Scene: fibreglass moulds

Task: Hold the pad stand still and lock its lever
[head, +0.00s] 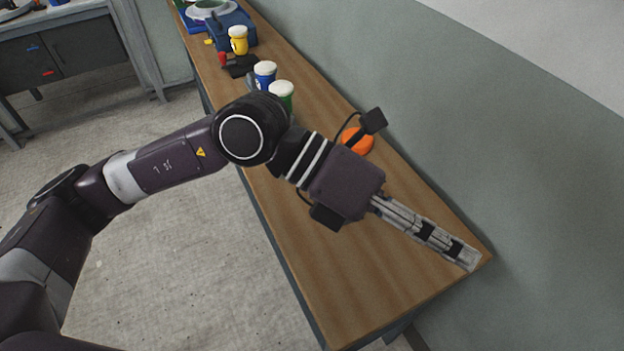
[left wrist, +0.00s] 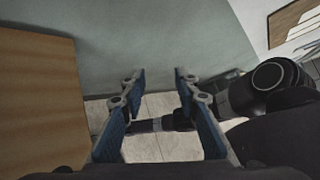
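My left gripper (head: 466,256) reaches over the near right end of the wooden bench, seen edge-on in the head view. In the left wrist view its two blue-padded fingers (left wrist: 158,74) stand apart with nothing between them. I cannot make out a pad stand for certain. A small black object (head: 242,66) with a red part (head: 222,59) beside it lies far up the bench, too small to tell its lever or state. It is well away from my left gripper. My right gripper does not show; a dark arm of mine crosses the left wrist view.
The wooden bench (head: 330,270) runs along a green-grey wall. An orange round object (head: 358,141) lies partly behind my gripper. Green (head: 282,91), blue (head: 265,70) and yellow (head: 238,38) white-topped cups and a blue bin (head: 231,20) stand farther up. The near bench end is clear.

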